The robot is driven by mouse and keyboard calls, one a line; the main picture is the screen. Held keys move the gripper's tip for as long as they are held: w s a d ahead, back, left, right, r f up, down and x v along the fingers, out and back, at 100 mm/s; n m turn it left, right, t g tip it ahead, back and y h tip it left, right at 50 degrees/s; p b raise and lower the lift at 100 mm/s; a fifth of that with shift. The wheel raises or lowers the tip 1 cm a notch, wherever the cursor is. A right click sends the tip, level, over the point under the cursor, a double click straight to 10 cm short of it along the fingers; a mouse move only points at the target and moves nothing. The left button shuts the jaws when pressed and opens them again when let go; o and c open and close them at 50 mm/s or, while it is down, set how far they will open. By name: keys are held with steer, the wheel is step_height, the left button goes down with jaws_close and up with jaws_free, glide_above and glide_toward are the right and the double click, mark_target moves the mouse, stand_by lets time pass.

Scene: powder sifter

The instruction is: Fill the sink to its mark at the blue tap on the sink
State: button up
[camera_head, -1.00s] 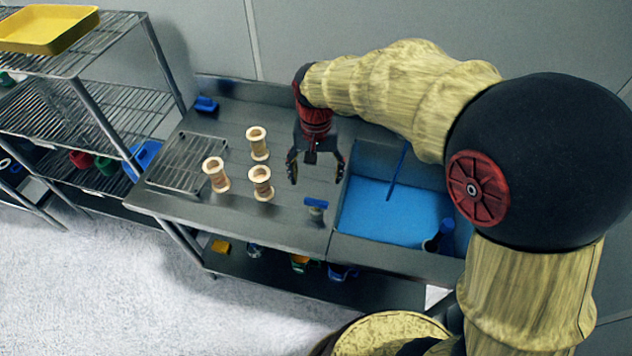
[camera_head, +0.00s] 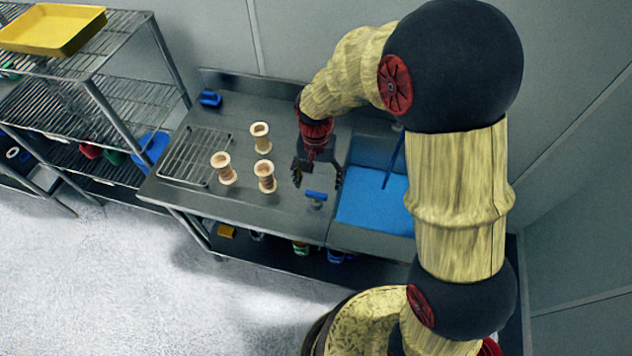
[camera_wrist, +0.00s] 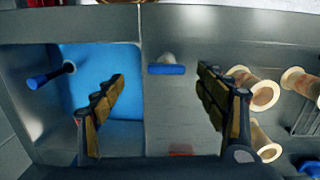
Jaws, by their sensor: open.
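The sink (camera_head: 350,232) is sunk in the right of the steel counter, with a flat blue surface (camera_head: 372,208) inside. I cannot tell whether this is water or how it stands to a mark. A small blue-handled tap (camera_head: 316,196) stands on the counter just left of the sink. My gripper (camera_head: 317,183) is open and empty, pointing down above and behind that tap. In the wrist view the blue bar handle (camera_wrist: 166,69) lies between the spread fingers (camera_wrist: 160,80), apart from both; the sink's blue surface (camera_wrist: 100,62) is on the left.
Several tan spools, such as this one (camera_head: 261,138), stand left of my gripper beside a wire rack (camera_head: 195,156). A thin blue rod (camera_head: 393,162) leans over the sink. A blue item (camera_head: 209,98) lies at the counter's back left. Shelves (camera_head: 100,80) stand further left.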

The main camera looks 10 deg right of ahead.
mark_target(316, 193)
steer(key=shift+w+a+f+t, duration=0.15)
steer(key=shift+w+f+t, duration=0.25)
steer(key=shift+w+f, duration=0.15)
steer(key=shift+f+m, duration=0.3)
steer(key=shift+f, duration=0.05)
step_height(316, 193, down, 7)
steer(key=shift+r+b, duration=0.1)
steer(key=shift+b, duration=0.4)
steer(key=shift+c, duration=0.4)
steer(key=c, duration=1.1)
steer(key=shift+n, duration=0.9)
